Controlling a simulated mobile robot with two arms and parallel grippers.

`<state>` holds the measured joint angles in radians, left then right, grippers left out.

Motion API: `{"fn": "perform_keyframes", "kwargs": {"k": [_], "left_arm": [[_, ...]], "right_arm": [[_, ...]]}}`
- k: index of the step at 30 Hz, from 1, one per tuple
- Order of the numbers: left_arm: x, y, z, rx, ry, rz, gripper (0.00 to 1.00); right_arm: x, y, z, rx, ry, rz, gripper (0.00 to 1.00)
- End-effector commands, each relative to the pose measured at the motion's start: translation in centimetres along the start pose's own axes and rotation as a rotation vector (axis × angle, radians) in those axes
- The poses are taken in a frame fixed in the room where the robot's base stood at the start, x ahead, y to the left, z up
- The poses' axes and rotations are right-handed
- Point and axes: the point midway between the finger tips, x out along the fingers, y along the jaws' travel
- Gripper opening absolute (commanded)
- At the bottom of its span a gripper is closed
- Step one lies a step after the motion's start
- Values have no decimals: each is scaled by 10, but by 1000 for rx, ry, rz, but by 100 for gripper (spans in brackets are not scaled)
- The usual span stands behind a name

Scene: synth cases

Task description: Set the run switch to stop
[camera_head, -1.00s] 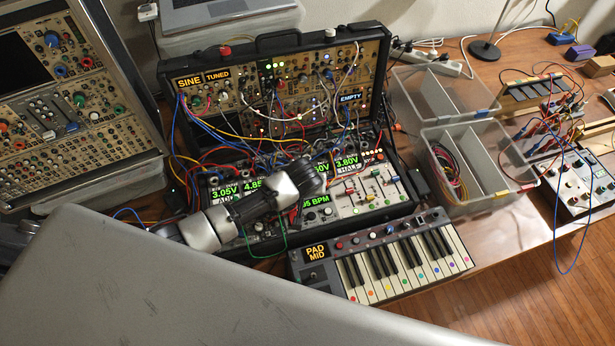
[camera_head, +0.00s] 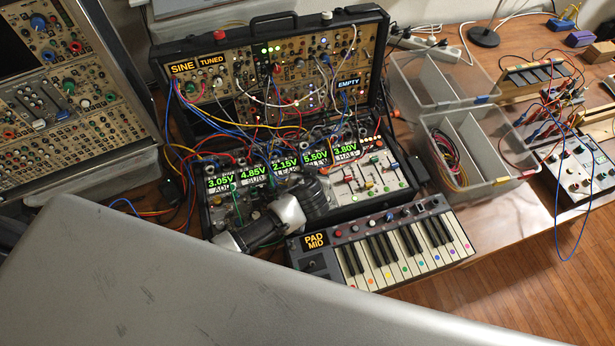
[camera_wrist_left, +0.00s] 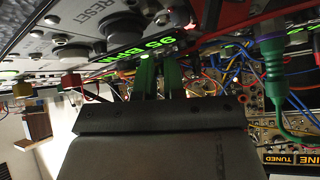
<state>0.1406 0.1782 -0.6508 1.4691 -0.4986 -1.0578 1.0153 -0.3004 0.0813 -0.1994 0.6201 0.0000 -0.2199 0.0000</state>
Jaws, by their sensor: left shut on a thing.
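My left gripper (camera_head: 314,197) reaches down onto the lower row of the synth case (camera_head: 400,197), left of the slider panel. In the left wrist view its two green fingers (camera_wrist_left: 158,78) are close together at the clock panel (camera_wrist_left: 115,20), beside the green "95 BPM" display (camera_wrist_left: 130,54) and the RESET label. They are shut on a small part there, taken as the run switch. The switch lever and its position are hidden by the fingers. My right gripper is not in view.
Patch cables (camera_head: 250,135) crowd the case above the gripper. A green cable plug (camera_wrist_left: 273,70) hangs close by in the wrist view. A small keyboard (camera_head: 385,250) stands in front of the case. Clear divided bins (camera_head: 480,150) stand at the right.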

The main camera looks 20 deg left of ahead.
Motion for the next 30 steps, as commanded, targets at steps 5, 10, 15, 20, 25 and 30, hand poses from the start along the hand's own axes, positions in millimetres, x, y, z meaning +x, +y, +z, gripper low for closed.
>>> {"fn": "perform_keyframes", "kwargs": {"k": [5, 10, 15, 20, 25, 30], "left_arm": [[0, 0, 0, 0, 0, 0, 0], [0, 0, 0, 1, 0, 0, 34], [0, 0, 0, 1, -1, 0, 35], [-2, 0, 0, 0, -1, 0, 35], [-19, 1, 1, -1, -1, 2, 35], [-49, 0, 2, -2, -2, 3, 35]], "right_arm": [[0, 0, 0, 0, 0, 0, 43], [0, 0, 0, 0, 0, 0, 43], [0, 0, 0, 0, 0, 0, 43], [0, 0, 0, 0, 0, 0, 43], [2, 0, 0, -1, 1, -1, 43], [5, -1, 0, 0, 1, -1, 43]]}}
